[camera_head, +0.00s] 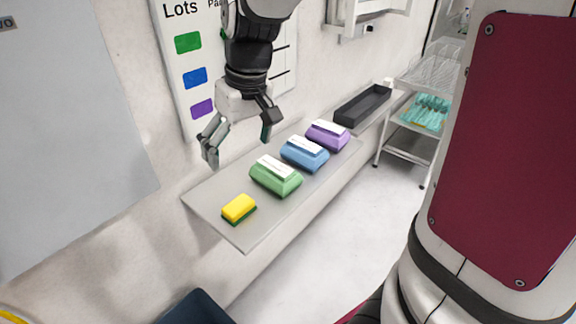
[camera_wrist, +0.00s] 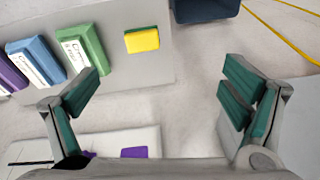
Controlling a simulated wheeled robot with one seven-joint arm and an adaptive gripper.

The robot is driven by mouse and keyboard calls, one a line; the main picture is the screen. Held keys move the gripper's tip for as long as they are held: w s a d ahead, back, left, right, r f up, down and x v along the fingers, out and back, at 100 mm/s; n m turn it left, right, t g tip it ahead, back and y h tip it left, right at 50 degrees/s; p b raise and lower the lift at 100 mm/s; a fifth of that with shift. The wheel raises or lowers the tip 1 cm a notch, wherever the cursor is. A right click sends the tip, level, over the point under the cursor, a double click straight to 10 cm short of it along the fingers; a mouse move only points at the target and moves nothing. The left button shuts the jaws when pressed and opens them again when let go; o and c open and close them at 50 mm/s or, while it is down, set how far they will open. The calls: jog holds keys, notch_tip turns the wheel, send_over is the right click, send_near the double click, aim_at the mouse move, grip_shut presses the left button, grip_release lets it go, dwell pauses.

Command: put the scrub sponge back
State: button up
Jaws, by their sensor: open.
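The scrub sponge (camera_head: 239,208), yellow on top with a green underside, lies at the near left end of a grey wall shelf (camera_head: 213,190). In the wrist view the sponge (camera_wrist: 142,40) shows beyond the fingers, between them and left of centre. My gripper (camera_head: 238,142) is open and empty above the shelf, close to the wall. It is apart from the sponge, and its open fingers also show in the wrist view (camera_wrist: 162,95).
Green (camera_head: 276,177), blue (camera_head: 304,154) and purple (camera_head: 327,135) packs stand in a row on the shelf. A black tray (camera_head: 362,105) lies farther along. A wall chart (camera_head: 172,20) hangs behind my gripper. A dark blue bin (camera_head: 194,308) stands below the shelf's near end.

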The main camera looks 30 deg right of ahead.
jog(key=s+r+m+t, duration=0.1)
jog(key=s+r, duration=0.2)
jog(key=s, duration=0.6)
jog(key=s+r+m+t+h, duration=0.1)
jog(key=s+r+t, duration=0.1)
jog(key=s, duration=0.6)
jog(key=shift+s+d+r, duration=0.35)
jog(key=shift+r, duration=0.35)
